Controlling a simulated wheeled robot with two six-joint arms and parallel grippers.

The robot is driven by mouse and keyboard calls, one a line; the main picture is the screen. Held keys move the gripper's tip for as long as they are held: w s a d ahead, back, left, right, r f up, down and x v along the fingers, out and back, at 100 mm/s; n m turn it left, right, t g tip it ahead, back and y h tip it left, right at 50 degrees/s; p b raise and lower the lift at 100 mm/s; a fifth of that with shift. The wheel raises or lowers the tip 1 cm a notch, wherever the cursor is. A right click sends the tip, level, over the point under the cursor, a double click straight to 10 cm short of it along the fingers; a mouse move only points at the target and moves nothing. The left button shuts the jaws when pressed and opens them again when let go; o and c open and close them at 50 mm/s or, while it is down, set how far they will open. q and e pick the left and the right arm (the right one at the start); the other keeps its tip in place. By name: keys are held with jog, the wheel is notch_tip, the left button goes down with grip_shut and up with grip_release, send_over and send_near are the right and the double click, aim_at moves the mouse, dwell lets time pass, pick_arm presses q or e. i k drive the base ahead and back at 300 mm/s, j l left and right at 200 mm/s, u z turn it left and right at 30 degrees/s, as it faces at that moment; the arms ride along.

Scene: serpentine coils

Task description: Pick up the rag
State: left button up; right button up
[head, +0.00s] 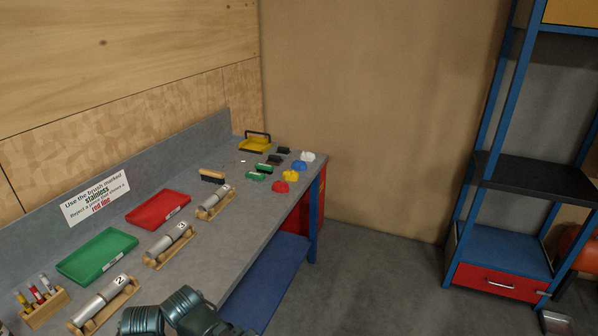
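Several small crumpled cloth-like lumps lie along the right edge of the bench in the head view: a white one (307,156), a blue one (299,165), a yellow one (291,176) and a red one (280,188). They look like rags, but they are small and I cannot tell which one is the rag. Neither of my grippers shows in the head view.
The grey bench (226,229) also bears a green tray (97,256), a red tray (158,208), a yellow carrier (254,145), a brush (212,176), small blocks and numbered metal cylinders on wooden stands. Open floor (375,280) lies between bench and blue shelf rack (505,250).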

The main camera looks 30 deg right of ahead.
aim_at(290, 176)
jog(key=i+l+z, duration=0.25)
jog(key=i+l, duration=0.9)
jog(key=l, duration=0.4)
jog(key=i+l+z, duration=0.3)
jog(key=i+l, duration=1)
